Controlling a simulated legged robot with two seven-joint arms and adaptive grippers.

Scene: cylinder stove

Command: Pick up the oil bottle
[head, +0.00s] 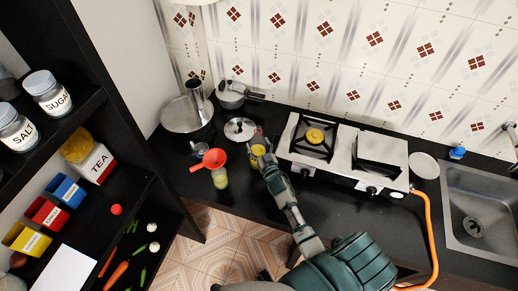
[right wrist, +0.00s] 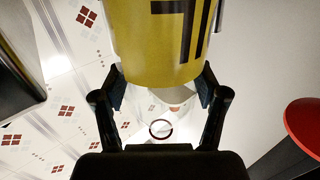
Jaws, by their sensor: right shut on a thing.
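The oil bottle (right wrist: 160,45) fills the top of the right wrist view as a yellow body with part of dark lettering. In the head view only a small yellow part of it (head: 258,150) shows beside my right gripper (head: 262,148), on the counter left of the stove. My right gripper (right wrist: 160,95) is shut on the bottle, a finger at each side of its lower part in the picture. The rest of the bottle is hidden by the gripper or out of frame. I cannot tell whether it touches the counter. My left gripper is not in view.
A red funnel (head: 214,158) sits on a clear container (head: 220,179) close left of the gripper. A lidded pot (head: 240,129) stands behind. The gas stove (head: 384,152) is to the right, then the sink (head: 480,180). A dark shelf (head: 135,175) is at left.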

